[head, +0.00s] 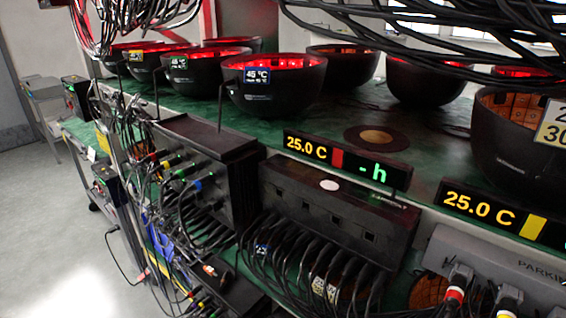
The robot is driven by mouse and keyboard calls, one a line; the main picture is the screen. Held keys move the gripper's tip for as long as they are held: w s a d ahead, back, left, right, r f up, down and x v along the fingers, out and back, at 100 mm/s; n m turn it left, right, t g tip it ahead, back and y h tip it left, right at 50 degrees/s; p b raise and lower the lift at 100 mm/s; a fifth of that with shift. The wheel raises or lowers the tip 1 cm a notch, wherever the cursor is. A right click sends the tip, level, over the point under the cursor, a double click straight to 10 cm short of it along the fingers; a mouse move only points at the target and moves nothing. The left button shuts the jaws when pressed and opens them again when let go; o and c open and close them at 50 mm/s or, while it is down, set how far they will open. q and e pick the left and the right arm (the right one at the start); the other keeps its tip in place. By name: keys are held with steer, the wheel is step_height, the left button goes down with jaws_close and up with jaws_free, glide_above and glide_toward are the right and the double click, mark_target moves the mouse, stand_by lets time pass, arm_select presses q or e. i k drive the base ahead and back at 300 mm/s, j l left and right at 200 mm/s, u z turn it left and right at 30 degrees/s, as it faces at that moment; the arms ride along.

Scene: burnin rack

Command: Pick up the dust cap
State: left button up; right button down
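I cannot tell for sure which thing is the dust cap. A small pale round disc (330,185) lies on the top of a long black box (300,204) in the middle. At the lower right, plugs with a red and white band (454,294) and a black body (508,300) stand at a grey rail marked "PARKIN" (480,257). Neither of my grippers shows in the head view.
Black bowls (272,95), several glowing red inside, stand on the green bench (300,120). Displays (345,160) line its front edge. Cables hang thickly below the boxes and overhead (420,40). A bare brown disc (376,138) lies on the bench.

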mark_target(209, 270)
steer(key=j+u, duration=0.1)
steer(key=j, duration=0.25)
steer(key=i+j+u, duration=0.15)
steer(key=j, duration=0.2)
steer(key=k+j+z, duration=0.5)
steer(key=k, duration=0.35)
steer(key=i+j, duration=0.2)
steer(key=i, duration=0.2)
steer(key=i+j, duration=0.2)
steer(key=i, duration=0.2)
steer(key=k+l+z, duration=0.2)
steer(key=k+z, duration=0.15)
steer(key=k, duration=0.15)
